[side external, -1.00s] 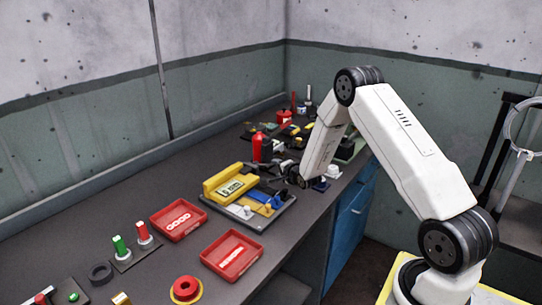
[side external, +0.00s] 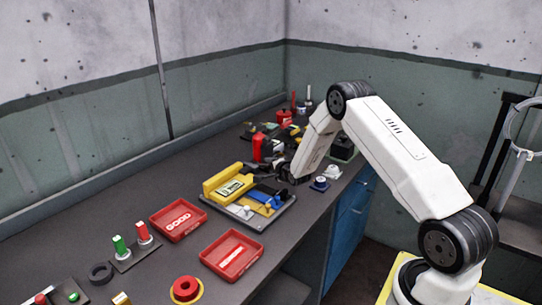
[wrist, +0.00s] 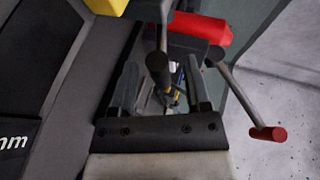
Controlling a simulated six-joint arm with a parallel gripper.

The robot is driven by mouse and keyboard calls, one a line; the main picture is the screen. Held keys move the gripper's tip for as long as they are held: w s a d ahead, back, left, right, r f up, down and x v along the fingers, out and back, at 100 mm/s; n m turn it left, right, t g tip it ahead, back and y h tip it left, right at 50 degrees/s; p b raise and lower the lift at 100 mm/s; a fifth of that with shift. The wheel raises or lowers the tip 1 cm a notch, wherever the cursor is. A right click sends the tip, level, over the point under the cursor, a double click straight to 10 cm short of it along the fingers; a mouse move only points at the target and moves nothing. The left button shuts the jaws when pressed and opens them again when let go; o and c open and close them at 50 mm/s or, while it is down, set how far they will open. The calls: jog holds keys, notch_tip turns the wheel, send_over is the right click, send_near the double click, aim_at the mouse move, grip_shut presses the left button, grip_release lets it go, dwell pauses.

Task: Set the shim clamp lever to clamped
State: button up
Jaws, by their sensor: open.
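My gripper (wrist: 161,78) is open. In the wrist view a lever with a round black knob (wrist: 158,70) shows between its two dark fingers, with a gap on each side; I cannot tell whether this is the shim clamp lever or how it is set. In the side view my gripper (side external: 281,172) is low at the far right end of the fixture plate (side external: 225,215). The plate carries a yellow block (side external: 215,185), a blue part and small knobs. The gripper and forearm hide what lies right behind them.
A red cylinder (wrist: 200,28) and a red-tipped rod (wrist: 268,133) are close by on the right in the wrist view. A red bottle (side external: 258,147) stands behind the fixture. Red trays (side external: 231,256) lie in front. A blue knob (side external: 320,184) sits near the bench edge.

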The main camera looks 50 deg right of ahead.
jog(key=shift+x, duration=1.35)
grip_shut()
dwell(0.7)
